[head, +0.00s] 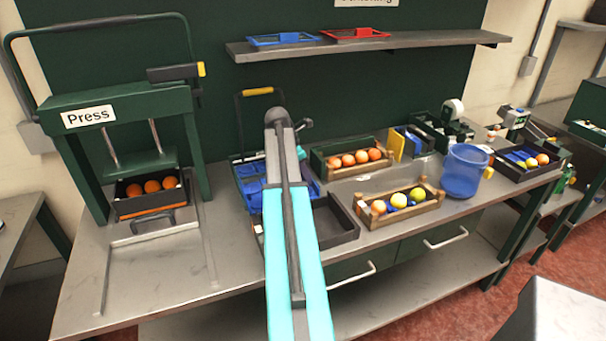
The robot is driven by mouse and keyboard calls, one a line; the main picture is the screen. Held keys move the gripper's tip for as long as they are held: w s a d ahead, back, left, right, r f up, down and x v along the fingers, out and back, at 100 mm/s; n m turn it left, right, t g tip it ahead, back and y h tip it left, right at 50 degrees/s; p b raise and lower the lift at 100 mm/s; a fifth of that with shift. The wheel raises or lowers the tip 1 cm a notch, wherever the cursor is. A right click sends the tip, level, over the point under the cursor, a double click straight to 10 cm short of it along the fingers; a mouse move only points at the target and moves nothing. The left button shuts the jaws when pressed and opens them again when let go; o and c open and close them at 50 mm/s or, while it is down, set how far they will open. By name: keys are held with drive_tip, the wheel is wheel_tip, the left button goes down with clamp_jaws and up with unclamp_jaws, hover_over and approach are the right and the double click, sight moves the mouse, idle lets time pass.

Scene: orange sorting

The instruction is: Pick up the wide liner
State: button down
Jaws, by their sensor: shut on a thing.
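A dark rack with a yellow-gripped handle (257,92) stands on the bench behind my arm. Blue pieces (250,186) lie in it and show on both sides of my arm. They may be liners, but I cannot tell which is the wide one. My arm reaches from the bottom of the head view up over the bench. Its upper joint is in front of the rack. My gripper is hidden behind the arm, so its fingers and anything between them do not show.
An empty dark tray (345,238) lies right of my arm. Wooden crates of fruit (437,203), a blue bucket (463,172) and a dark fruit tray (548,171) stand farther right. A press (120,107) holding oranges stands left. A shelf (420,47) hangs above. Bare bench lies front left.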

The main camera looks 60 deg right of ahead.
sight(316, 195)
drive_tip(key=s+a, duration=0.1)
drive_tip(key=s+a+b, duration=0.1)
drive_tip(key=s+a, duration=0.2)
drive_tip(key=shift+s+a+r, duration=0.25)
drive_tip(key=shift+s+a, duration=0.1)
drive_tip(key=shift+a, duration=0.05)
drive_tip(key=shift+s+a+r+b, duration=0.1)
drive_tip(key=shift+s+a+b, duration=0.05)
drive_tip(key=shift+b, duration=0.15)
idle(0.4)
